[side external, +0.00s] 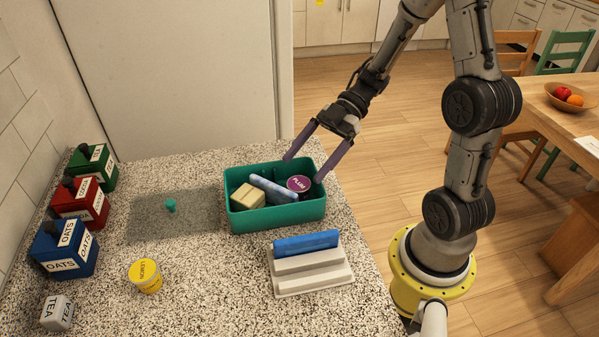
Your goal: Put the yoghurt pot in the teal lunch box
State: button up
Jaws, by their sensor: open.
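The teal lunch box (278,218) sits on the speckled counter. A round pot with a purple lid marked PLUM (299,184), which looks like the yoghurt pot, is inside the box at its right end. Its lower part is hidden by the box wall. My gripper (303,169) is open, with its two fingers apart above the box's right end, around and above the pot. I cannot tell whether either finger touches the pot or the rim. A pale yellow block (247,196) and a light blue speckled bar (273,188) lie in the box to the left.
A grey stepped stand with a blue block (306,243) is in front of the box.

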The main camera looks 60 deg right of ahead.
jog(key=v, duration=0.9)
jog(key=w+r+m+t+h, duration=0.1)
jog(key=w+r+t+h, duration=0.25)
jog(key=w, duration=0.25)
jog(key=w+r+m+t+h, duration=0.1)
jog(key=w+r+t+h, duration=0.1)
jog(key=w+t, duration=0.3)
jog(key=d+r+m+t+h, duration=0.2)
jog(key=d+r+m+h, duration=0.2)
jog(key=r+m+h, duration=0.4)
jog(key=s+a+f+m+g+y, duration=0.1)
jog(key=s+a+f+g, duration=0.3)
jog(key=s, duration=0.6)
jog(key=s+a+f+m+g, duration=0.3)
jog(key=s+a+f+m, duration=0.1)
jog(key=s, duration=0.7)
jog(key=a+f, duration=0.1)
jog(key=a, duration=0.1)
jog(key=shift+s+a+f+g+y, duration=0.2)
jog(key=shift+a+f+g+y, duration=0.05)
jog(key=shift+a+g+y, duration=0.1)
